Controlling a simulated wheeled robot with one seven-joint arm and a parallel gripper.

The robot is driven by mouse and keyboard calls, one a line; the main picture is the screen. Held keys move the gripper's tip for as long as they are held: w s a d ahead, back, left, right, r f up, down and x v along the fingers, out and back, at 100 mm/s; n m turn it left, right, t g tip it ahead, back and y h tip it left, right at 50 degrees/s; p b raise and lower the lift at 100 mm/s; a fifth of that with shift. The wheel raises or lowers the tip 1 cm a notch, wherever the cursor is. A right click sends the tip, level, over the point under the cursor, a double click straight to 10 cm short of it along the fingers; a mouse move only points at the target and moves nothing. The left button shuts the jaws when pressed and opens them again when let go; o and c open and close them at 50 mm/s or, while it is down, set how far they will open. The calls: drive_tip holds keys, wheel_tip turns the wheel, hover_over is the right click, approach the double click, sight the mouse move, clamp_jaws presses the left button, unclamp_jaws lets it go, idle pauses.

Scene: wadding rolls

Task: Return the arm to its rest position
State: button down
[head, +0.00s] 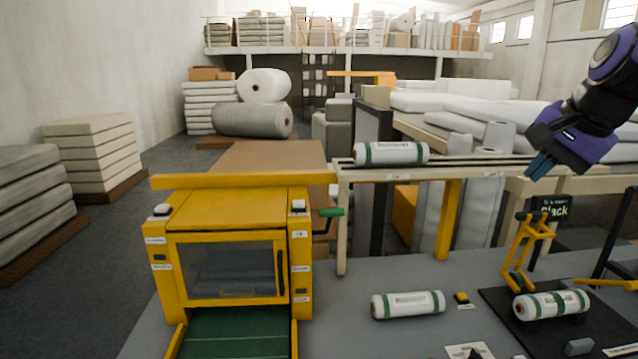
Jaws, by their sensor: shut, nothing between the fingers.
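My gripper (541,166) is at the right of the head view, on a purple and black arm that comes in from the right edge. Its bluish fingers point down and to the left and are shut with nothing between them. It hangs in the air, apart from the rolls. One white roll with green bands (391,154) lies on the raised rail shelf. A second roll (408,304) lies on the grey table. A third roll (551,304) lies on a black mat beside a yellow stand.
A yellow machine (165,284) with a window and a green belt (236,334) stands at the left front. The rail shelf (459,172) crosses behind the table. A yellow stand (520,252) and a black sign (551,208) rise below my gripper.

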drive_tip(key=s+a+f+n, duration=0.2)
drive_tip(key=s+n, duration=0.3)
drive_tip(key=s, duration=0.3)
drive_tip(key=s+a+f+n+h, duration=0.1)
drive_tip(key=s+a+f+n, duration=0.1)
drive_tip(key=s+n, duration=0.3)
drive_tip(key=s, duration=0.4)
drive_tip(key=shift+f+n+g+h, duration=0.3)
drive_tip(key=shift+f+n, duration=0.1)
